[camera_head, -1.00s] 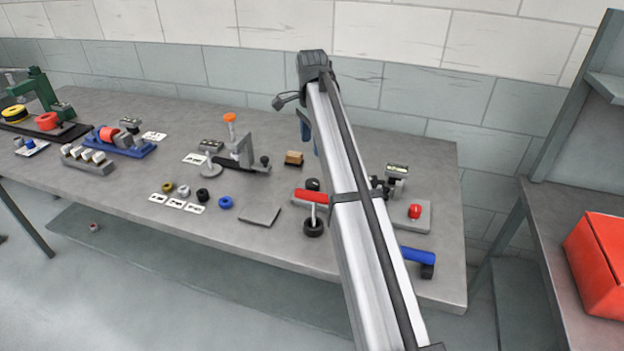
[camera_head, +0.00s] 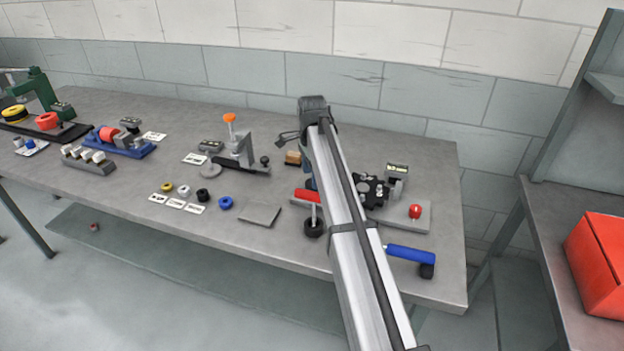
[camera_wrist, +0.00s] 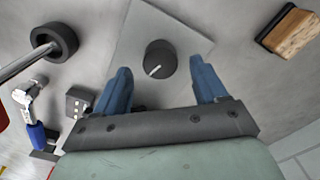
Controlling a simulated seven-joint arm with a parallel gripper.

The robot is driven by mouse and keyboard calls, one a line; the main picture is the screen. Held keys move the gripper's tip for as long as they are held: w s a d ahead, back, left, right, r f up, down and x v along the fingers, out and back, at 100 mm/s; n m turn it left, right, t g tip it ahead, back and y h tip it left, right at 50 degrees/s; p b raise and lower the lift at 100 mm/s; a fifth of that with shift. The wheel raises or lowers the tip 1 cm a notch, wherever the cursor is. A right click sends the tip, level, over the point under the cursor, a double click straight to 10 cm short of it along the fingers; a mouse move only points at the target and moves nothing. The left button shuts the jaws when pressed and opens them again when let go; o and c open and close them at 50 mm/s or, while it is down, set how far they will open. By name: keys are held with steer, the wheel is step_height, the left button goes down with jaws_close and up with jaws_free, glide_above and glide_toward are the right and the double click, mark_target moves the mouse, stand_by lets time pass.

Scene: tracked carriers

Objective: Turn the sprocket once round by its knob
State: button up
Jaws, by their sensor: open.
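In the head view my arm hides most of this knob. A black lobed part, possibly the sprocket (camera_head: 371,190), sits right of my arm on a grey base (camera_head: 400,222) with a red knob (camera_head: 415,211). I cannot tell which knob belongs to the sprocket.
A wooden-backed brush (camera_wrist: 291,31) lies to the right in the wrist view, and a black wheel with a rod (camera_wrist: 55,41) to the left. A blue-handled tool (camera_head: 408,254) lies near the table's front edge.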

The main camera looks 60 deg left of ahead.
steer(key=shift+f, duration=1.2)
steer(key=c, duration=1.1)
steer(key=shift+o, duration=0.2)
